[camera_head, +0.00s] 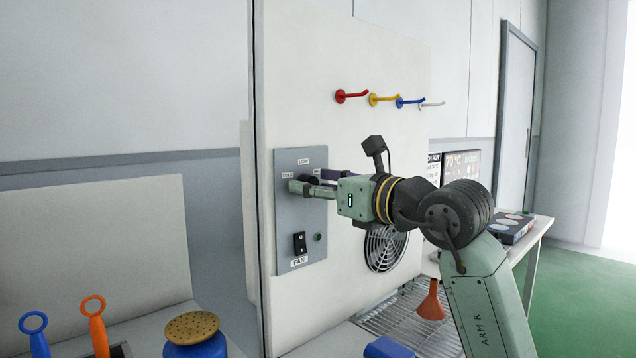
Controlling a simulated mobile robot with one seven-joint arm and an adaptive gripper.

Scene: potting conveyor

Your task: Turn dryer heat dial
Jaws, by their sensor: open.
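The dryer's grey control panel (287,225) is fixed to the pale upright board. The dark heat dial (310,181) sits in its upper part, partly hidden by my gripper. Labels beside it read LOW above and COLD at the left; any label to the right is mostly covered. My gripper (304,187) is at the dial, with its green fingertips close to the panel. Its fingers are apart and appear to lie around or just in front of the dial. I cannot tell whether they touch it. The dial's pointer direction is hidden.
A round fan grille (384,248) is behind my arm. Coloured hooks (352,96) stick out above. An orange funnel (431,302) stands over a wire rack (405,320).

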